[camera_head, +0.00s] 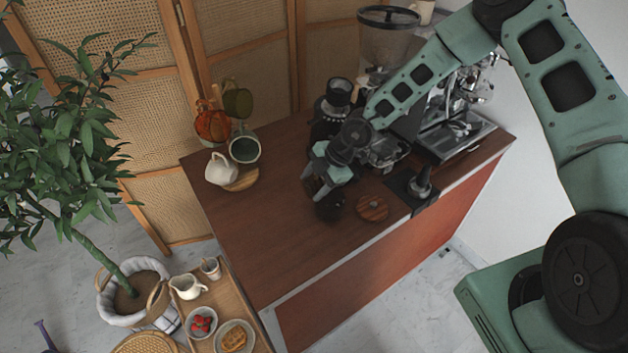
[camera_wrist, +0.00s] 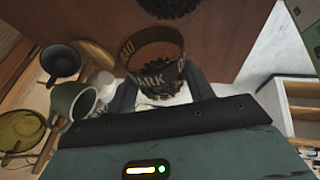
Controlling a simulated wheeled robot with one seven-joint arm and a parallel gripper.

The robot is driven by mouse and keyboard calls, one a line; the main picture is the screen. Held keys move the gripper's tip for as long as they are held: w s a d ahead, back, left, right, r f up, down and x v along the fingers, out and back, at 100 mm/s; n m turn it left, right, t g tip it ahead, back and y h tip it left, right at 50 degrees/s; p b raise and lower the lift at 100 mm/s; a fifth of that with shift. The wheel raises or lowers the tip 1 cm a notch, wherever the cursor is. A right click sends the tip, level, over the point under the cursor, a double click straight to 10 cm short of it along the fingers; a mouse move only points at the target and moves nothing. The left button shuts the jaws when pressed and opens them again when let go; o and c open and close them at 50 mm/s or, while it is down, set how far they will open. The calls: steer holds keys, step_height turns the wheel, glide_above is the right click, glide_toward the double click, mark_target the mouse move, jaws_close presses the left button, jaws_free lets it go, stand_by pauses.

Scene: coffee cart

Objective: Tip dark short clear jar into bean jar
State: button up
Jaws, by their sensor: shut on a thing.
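My gripper (camera_head: 318,190) is shut on the dark short clear jar (camera_head: 312,184), above the counter's front part. In the wrist view the jar (camera_wrist: 152,54) shows a brown band lettered "DARK", with dark beans inside it between my fingers. The bean jar (camera_head: 329,209), dark with beans, stands on the counter just below and beside the held jar. Its beans also show at the top edge of the wrist view (camera_wrist: 168,8). My gripper partly hides the held jar in the head view, so its exact tilt is hard to tell.
A round wooden lid (camera_head: 371,208) lies right of the bean jar. A tamper on a black mat (camera_head: 411,191), a grinder (camera_head: 390,40) and an espresso machine (camera_head: 455,130) stand further right. The counter's left front is clear.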

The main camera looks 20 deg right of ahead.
steer(key=shift+w+d+r+y+p, duration=0.15)
steer(key=shift+r+y+p, duration=0.2)
steer(key=shift+p, duration=0.95)
steer(key=shift+f, duration=0.2)
steer(key=shift+d+r+y, duration=0.2)
steer(key=shift+r+y, duration=0.1)
steer(key=shift+y, duration=0.35)
steer(key=shift+d, duration=0.1)
stand_by(1.0)
